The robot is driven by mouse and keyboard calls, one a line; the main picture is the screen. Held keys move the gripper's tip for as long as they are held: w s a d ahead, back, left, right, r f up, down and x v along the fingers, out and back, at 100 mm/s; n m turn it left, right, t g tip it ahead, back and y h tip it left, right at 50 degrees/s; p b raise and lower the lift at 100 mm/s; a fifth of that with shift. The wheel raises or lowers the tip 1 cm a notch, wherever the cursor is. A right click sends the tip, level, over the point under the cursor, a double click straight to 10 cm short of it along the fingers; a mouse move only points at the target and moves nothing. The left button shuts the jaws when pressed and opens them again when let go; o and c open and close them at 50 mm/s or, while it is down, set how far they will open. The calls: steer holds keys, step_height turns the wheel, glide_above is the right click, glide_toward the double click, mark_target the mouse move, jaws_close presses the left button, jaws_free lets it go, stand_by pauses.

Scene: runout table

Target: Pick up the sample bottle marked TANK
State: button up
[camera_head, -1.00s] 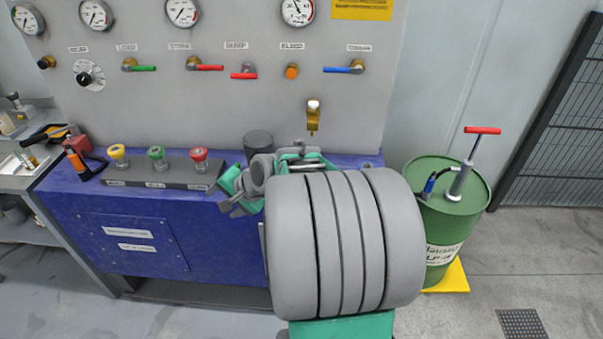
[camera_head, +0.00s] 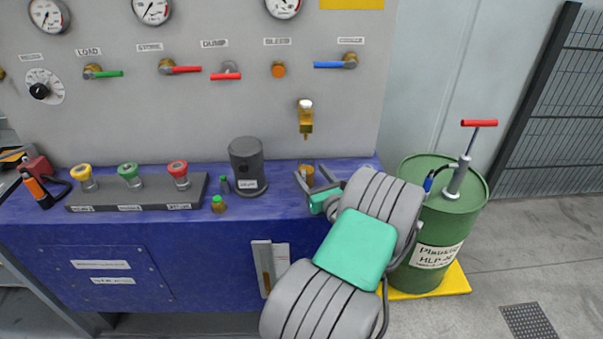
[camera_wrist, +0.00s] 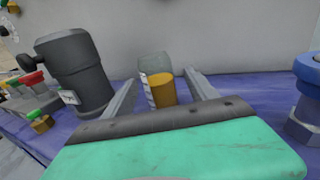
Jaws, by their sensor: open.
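A small bottle with amber contents (camera_head: 307,174) stands at the back of the blue bench, near the wall panel. In the wrist view the amber bottle (camera_wrist: 163,90) has a white label strip on its left side, too oblique to read, so I cannot tell whether it says TANK. My gripper (camera_head: 313,177) is open. In the wrist view my gripper (camera_wrist: 162,76) has one finger on each side of the amber bottle, with gaps showing.
A dark canister (camera_head: 247,160) stands close left of my gripper. A dark block with yellow, green and red knobs (camera_head: 135,193) lies further left. A brass tap (camera_head: 306,118) juts from the panel above. A green drum with a pump (camera_head: 436,218) stands right of the bench.

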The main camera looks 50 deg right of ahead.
steer(key=x, duration=0.4)
steer(key=shift+w+a+r+p, duration=0.1)
steer(key=shift+w+r+p, duration=0.15)
steer(key=shift+p, duration=0.15)
steer(key=shift+w+d, duration=0.3)
steer(key=shift+w, duration=0.1)
steer(key=shift+c, duration=0.4)
jaws_close()
